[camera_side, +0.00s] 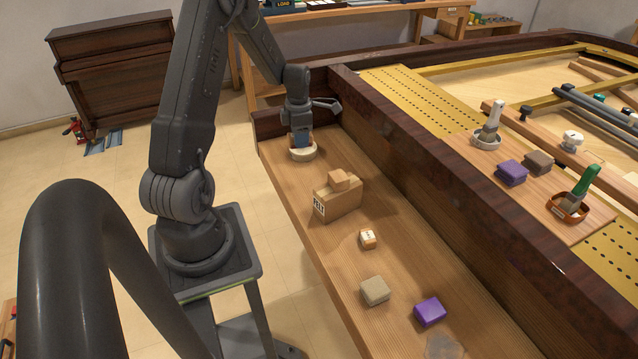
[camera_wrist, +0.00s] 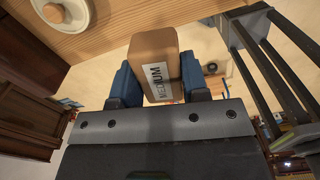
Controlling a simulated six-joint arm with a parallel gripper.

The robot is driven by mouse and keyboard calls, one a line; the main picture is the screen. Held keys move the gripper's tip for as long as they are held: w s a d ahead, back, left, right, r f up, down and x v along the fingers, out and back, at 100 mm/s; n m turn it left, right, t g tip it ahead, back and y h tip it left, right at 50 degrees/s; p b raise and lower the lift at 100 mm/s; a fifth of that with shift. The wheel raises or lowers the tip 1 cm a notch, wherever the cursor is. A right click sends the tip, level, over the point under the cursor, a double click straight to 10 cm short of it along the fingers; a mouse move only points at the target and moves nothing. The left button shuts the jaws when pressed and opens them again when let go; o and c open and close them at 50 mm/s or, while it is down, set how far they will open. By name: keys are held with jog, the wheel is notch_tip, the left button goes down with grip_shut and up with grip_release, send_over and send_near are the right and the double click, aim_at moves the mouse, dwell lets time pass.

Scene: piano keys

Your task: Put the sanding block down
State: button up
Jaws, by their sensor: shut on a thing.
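The sanding block (camera_wrist: 153,58) is brown with a white label reading MEDIUM. My gripper (camera_wrist: 157,80) is shut on it, with one blue finger on each side in the wrist view. In the side view my gripper (camera_side: 301,138) is low at the far end of the wooden shelf (camera_side: 338,270), by a round cream dish (camera_side: 303,154). The held block is hard to make out there, and I cannot tell whether it touches the shelf or the dish. In the wrist view the shelf (camera_wrist: 125,25) fills the top left.
A labelled wooden box (camera_side: 338,200) with a small block on top stands near my gripper. A tall dark wall (camera_side: 450,190) borders the shelf's right side.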

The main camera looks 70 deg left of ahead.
jog(key=s+a+n, duration=0.2)
jog(key=s+a, duration=0.2)
jog(key=s, duration=0.1)
send_over(319, 182)
notch_tip(319, 182, down, 12)
jog(key=shift+d+f, duration=0.1)
jog(key=shift+f, duration=1.9)
jog(key=o, duration=0.9)
jog(key=shift+f, duration=0.15)
